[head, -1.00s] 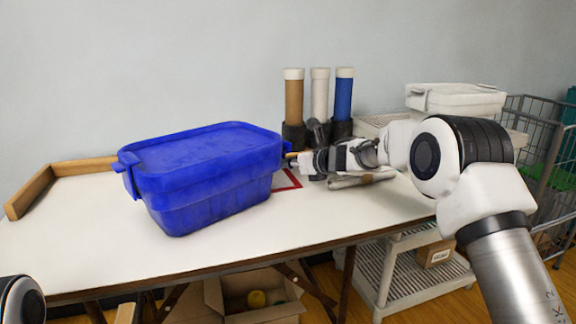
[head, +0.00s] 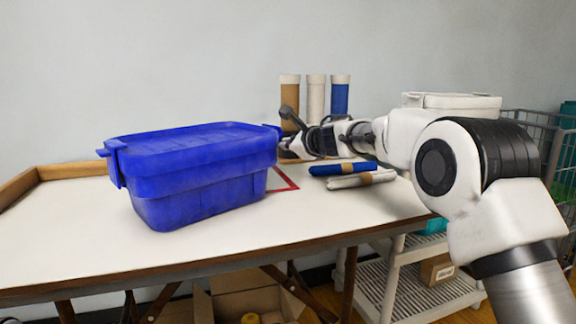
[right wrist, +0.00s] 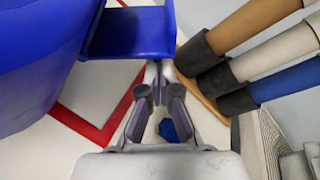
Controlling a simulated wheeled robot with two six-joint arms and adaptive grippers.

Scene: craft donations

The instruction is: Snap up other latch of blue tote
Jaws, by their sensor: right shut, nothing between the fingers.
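The blue tote (head: 200,175) stands on the table with its lid on. Its left latch (head: 114,162) is at the tote's left end. Its right latch (head: 272,130) juts outward at the lid's right end; in the right wrist view this latch (right wrist: 128,33) shows as a flat blue flap. My right gripper (head: 287,148) is shut and empty at the tote's right end. In the right wrist view its fingertips (right wrist: 160,68) are close by the flap's outer edge; I cannot tell whether they touch. My left gripper is out of view.
Brown, white and blue tubes (head: 340,95) stand upright behind my right gripper. Blue and white rolls (head: 360,179) lie on the table (head: 330,215) to the right. A red outline (head: 284,180) is beside the tote. A wooden rail (head: 18,188) edges the table's left.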

